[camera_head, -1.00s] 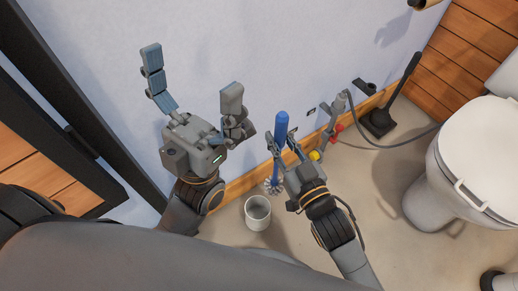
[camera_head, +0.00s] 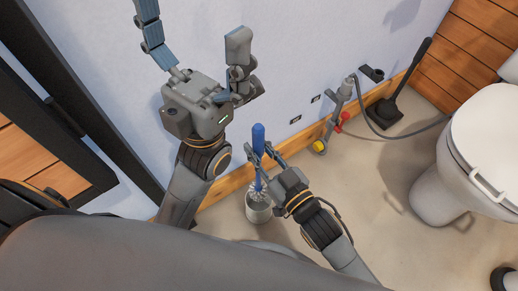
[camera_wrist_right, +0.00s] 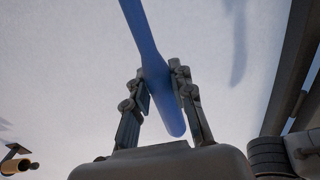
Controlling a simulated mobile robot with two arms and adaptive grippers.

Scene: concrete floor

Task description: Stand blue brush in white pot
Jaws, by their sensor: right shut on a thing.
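The blue brush (camera_head: 258,136) is upright in the head view, its handle up and its bristle head at the mouth of the white pot (camera_head: 258,214). The bristles overlap the pot's opening; I cannot tell how deep they are. My right gripper (camera_head: 260,158) is shut on the brush handle. In the right wrist view the blue handle (camera_wrist_right: 150,60) runs between the two fingers of the right gripper (camera_wrist_right: 160,92). My left gripper (camera_head: 195,50) is open and empty, raised in front of the wall, left of the brush.
A white toilet (camera_head: 470,150) stands at the right. A black plunger-like tool (camera_head: 408,85) and a hose with a red and yellow valve (camera_head: 335,125) are along the wall. A black-framed door (camera_head: 80,110) is at the left. The floor between pot and toilet is clear.

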